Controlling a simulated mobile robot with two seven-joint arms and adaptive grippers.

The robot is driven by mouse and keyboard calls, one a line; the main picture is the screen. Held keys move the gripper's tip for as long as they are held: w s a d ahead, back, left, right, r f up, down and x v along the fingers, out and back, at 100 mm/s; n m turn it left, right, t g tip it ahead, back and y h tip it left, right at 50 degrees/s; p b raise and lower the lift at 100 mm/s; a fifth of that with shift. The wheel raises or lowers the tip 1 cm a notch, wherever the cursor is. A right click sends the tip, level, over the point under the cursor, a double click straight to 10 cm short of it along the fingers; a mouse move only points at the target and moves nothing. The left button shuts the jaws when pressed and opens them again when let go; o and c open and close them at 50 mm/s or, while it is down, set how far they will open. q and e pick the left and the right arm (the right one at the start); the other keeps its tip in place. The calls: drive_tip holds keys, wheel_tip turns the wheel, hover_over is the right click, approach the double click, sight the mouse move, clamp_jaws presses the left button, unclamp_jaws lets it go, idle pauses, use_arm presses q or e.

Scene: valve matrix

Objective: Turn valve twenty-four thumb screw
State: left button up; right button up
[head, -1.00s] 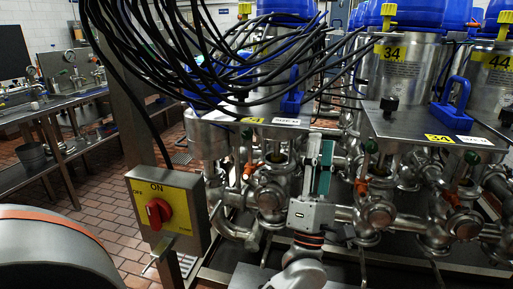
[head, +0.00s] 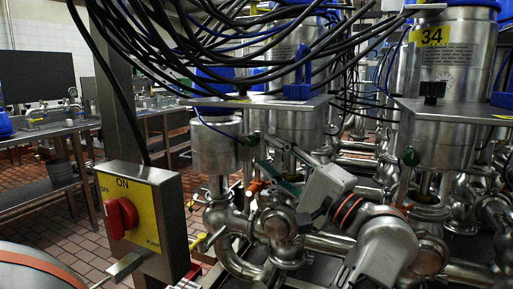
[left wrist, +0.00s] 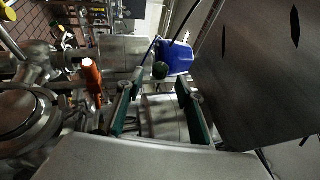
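My left gripper (head: 275,172) reaches in among the steel pipes, under the front metal plate (head: 265,101). Its teal fingers stand apart in the left wrist view (left wrist: 158,102), with nothing gripped. A dark green knob (left wrist: 161,70) shows between and beyond the fingertips, in front of a blue part. A steel cylinder (left wrist: 163,118) lies behind the gap. In the head view a green knob (head: 250,140) is just above and left of the fingers. I cannot tell which knob is the valve twenty-four thumb screw; no 24 label is readable now. My right gripper is out of view.
A red-and-yellow switch box (head: 140,215) stands at the left front. Black cables (head: 230,45) hang above the valves. An orange handle (left wrist: 92,78) is left of the fingers in the wrist view. Tank 34 (head: 445,60) stands at the right.

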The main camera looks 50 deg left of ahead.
sight(256, 143)
use_arm(q)
drive_tip(key=x, duration=0.7)
clamp_jaws()
